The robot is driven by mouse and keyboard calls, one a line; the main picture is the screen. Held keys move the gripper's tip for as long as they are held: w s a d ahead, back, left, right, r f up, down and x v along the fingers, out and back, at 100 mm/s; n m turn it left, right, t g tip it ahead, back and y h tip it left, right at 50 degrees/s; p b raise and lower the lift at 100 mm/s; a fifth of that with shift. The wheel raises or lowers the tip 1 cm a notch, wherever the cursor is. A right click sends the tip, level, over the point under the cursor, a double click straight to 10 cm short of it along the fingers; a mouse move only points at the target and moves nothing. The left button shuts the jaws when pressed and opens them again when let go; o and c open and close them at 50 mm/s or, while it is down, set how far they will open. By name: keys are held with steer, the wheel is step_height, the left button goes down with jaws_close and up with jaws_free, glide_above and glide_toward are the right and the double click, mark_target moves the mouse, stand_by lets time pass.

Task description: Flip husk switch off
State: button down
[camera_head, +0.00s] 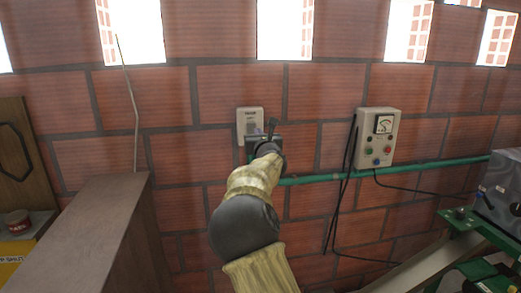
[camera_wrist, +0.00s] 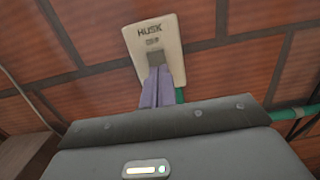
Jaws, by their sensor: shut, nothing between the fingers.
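The husk switch (camera_head: 245,120) is a pale box on the brick wall, left of a meter box. In the wrist view it shows the word HUSK (camera_wrist: 152,38) above a grey middle part. My gripper (camera_wrist: 157,75) is shut and empty, with its purple-grey fingers together over the lower middle of the switch. Whether the fingertips touch it I cannot tell. The fingers hide the lower part of the switch, so its lever position is not clear. In the head view my gripper (camera_head: 262,135) covers the lower right of the switch.
A control box (camera_head: 378,137) with a meter and coloured buttons is on the wall to the right. A green pipe (camera_head: 330,177) and black cables run below. A brown cabinet (camera_head: 85,230) stands at left, and green machinery (camera_head: 475,225) at right.

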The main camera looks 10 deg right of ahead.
steer(key=s+b, duration=0.4)
steer(key=s, duration=0.3)
steer(key=s+d+f+m+g+h, duration=0.1)
steer(key=s+d+f+m+g, duration=0.25)
steer(key=f+m, duration=0.35)
steer(key=s+d+f+m+g+h, duration=0.1)
steer(key=s+d+f+m+g, duration=0.1)
steer(key=s+f+m, duration=0.4)
steer(key=s+d+f+m+g+h, duration=0.1)
steer(key=s+d+f+m+g, duration=0.15)
steer(key=f+m, duration=0.45)
steer(key=s+a+f+m+g+y, duration=0.1)
steer(key=s+f+m, duration=0.3)
steer(key=s, duration=0.5)
steer(key=s+a+f+m+g, duration=0.3)
steer(key=s+f+m+g, duration=0.1)
steer(key=s, duration=0.5)
steer(key=s+a+f+m+g+y, duration=0.1)
steer(key=s+a+f+m+g, duration=0.1)
steer(key=s+f+m, duration=0.3)
steer(key=s+m+g, duration=0.1)
steer(key=s+m, duration=0.2)
steer(key=s, duration=0.1)
steer(key=shift+s+f+y, duration=0.3)
steer(key=shift+s+f, duration=0.1)
steer(key=shift+a, duration=0.1)
